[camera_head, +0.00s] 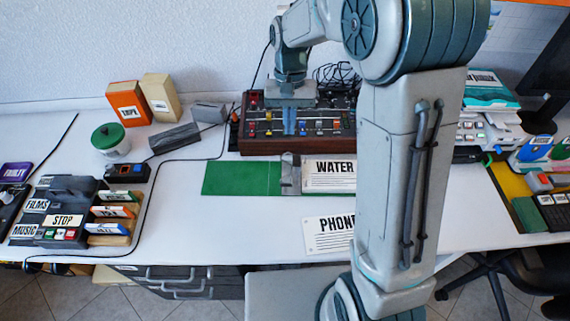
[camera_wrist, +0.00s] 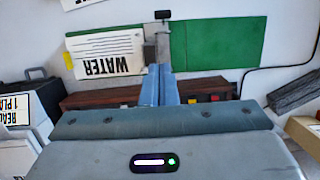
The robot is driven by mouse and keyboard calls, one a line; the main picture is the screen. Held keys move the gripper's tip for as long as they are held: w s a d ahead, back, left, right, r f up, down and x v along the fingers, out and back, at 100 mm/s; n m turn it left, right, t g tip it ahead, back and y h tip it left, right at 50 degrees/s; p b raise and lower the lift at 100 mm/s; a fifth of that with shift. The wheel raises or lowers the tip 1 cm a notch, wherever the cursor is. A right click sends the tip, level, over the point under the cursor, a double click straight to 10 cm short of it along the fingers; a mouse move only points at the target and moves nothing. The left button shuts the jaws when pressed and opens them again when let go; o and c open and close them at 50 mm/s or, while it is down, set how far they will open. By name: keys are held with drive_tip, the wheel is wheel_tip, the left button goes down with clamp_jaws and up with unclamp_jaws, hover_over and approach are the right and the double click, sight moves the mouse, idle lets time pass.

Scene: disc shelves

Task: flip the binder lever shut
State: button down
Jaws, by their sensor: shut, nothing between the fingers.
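The green binder (camera_head: 240,178) lies open on the white table in the head view, below the mixer-like console. A grey metal lever mechanism (camera_head: 290,174) sits at its middle, with the WATER sheet (camera_head: 330,175) to its right. In the wrist view the binder's green cover (camera_wrist: 215,45) is at the right and the WATER sheet (camera_wrist: 105,55) at the left. The lever (camera_wrist: 162,15) there has a dark tip; its exact tilt is unclear. My gripper (camera_head: 289,133) is shut and empty, pointing down at the console side of the binder. Its fingertips (camera_wrist: 160,68) appear just short of the mechanism in the wrist view.
The console (camera_head: 250,143) with knobs and cables stands directly behind the binder, beneath my gripper. A PHONE sheet (camera_head: 325,236) lies in front. A green-lidded jar (camera_head: 110,140), boxes and a labelled rack (camera_head: 65,212) are at left. Clear table lies left of the binder.

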drive_tip(key=shift+w+a+f, duration=0.4)
drive_tip(key=shift+a+f, duration=0.05)
drive_tip(key=shift+f, duration=0.05)
drive_tip(key=s+f, duration=0.2)
drive_tip(key=f, duration=0.2)
drive_tip(key=s+f, duration=0.2)
drive_tip(key=f, duration=0.1)
drive_tip(key=s+f+p, duration=0.1)
drive_tip(key=s+f, duration=0.1)
drive_tip(key=f, duration=0.2)
drive_tip(key=shift+a+f, duration=0.2)
drive_tip(key=shift+f, duration=0.15)
drive_tip(key=shift+f+b, duration=0.1)
drive_tip(key=shift+b, duration=0.25)
